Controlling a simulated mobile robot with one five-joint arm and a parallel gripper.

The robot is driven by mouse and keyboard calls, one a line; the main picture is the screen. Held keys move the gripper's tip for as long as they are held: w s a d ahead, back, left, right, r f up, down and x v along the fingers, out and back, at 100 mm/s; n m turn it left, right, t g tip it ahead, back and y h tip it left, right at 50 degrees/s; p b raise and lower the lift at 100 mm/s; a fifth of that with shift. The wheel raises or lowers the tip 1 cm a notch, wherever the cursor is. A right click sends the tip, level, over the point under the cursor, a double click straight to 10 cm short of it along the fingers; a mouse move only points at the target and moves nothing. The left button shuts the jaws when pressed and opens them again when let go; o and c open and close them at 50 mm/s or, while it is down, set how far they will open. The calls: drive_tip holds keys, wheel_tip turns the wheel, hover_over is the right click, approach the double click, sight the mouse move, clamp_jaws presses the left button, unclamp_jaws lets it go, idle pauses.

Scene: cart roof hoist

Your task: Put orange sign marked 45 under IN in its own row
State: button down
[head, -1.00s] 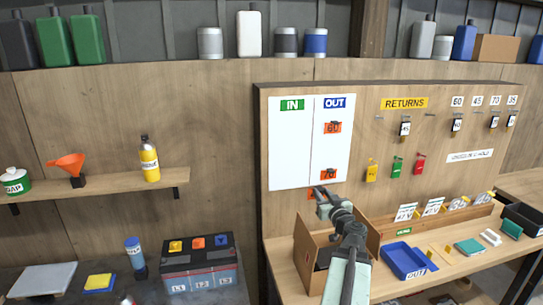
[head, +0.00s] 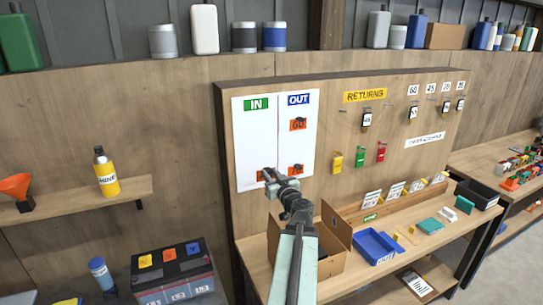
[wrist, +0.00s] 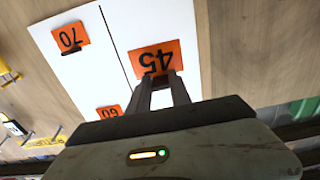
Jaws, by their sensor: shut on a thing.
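My gripper (head: 269,176) is shut on the orange sign marked 45 (wrist: 155,58), which shows upside down in the wrist view. In the head view only a bit of that sign (head: 260,176) shows beside the jaws. It is in front of the lower part of the IN column (head: 254,135); whether it touches the white board cannot be told. In the OUT column (head: 297,140), an orange sign marked 60 (head: 298,124) hangs higher and one marked 70 (head: 296,170) lower. My gripper partly covers the view around the lower sign.
A RETURNS panel (head: 364,96) with hooks and tags is right of the white board. An open cardboard box (head: 336,238) and a blue tray (head: 376,246) stand on the bench below. A shelf with a yellow bottle (head: 106,173) is at the left.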

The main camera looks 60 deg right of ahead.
drive_tip(key=r+p, duration=0.1)
drive_tip(key=r, duration=0.3)
drive_tip(key=shift+w+d+p, duration=0.2)
drive_tip(key=shift+d+p, duration=0.2)
drive_tip(key=shift+f+b, duration=0.25)
drive_tip(key=shift+b, duration=0.05)
drive_tip(key=shift+x, duration=3.85)
drive_tip(key=shift+w+d, duration=0.4)
drive_tip(key=shift+w, duration=0.1)
drive_tip(key=c, duration=0.6)
unclamp_jaws()
drive_tip(key=shift+s, duration=0.15)
